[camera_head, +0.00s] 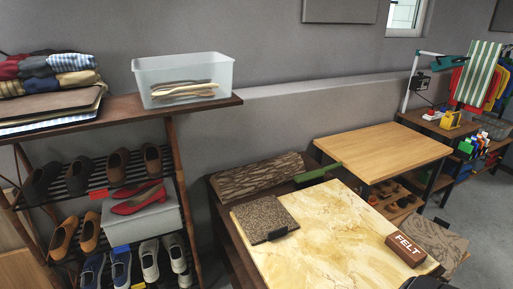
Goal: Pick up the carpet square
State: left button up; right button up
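A brown speckled square (265,216), which looks like the carpet square, lies flat on the cream marbled tabletop (335,235), at its left side. A small dark tab shows at its front edge. A brown patterned piece (258,176) lies on a dark surface behind the marbled top. Another patterned piece (436,238) lies at the right, behind a brown block marked FELT (405,249). Neither of my grippers can be made out in the head view. A small dark shape at the bottom edge, right of centre, is cut off and unclear.
A shoe rack (120,215) stands at the left, with a clear plastic bin (184,80) and folded clothes (48,75) on top. A bare wooden table (385,150) stands behind to the right.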

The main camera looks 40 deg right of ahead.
aim_at(261, 220)
jog(key=i+z, duration=0.2)
jog(key=z, duration=0.25)
jog(key=i+j+z, duration=0.1)
jog(key=z, duration=0.4)
jog(key=i+j+z, duration=0.2)
jog(key=z, duration=0.25)
jog(key=i+j+z, duration=0.15)
jog(key=z, duration=0.35)
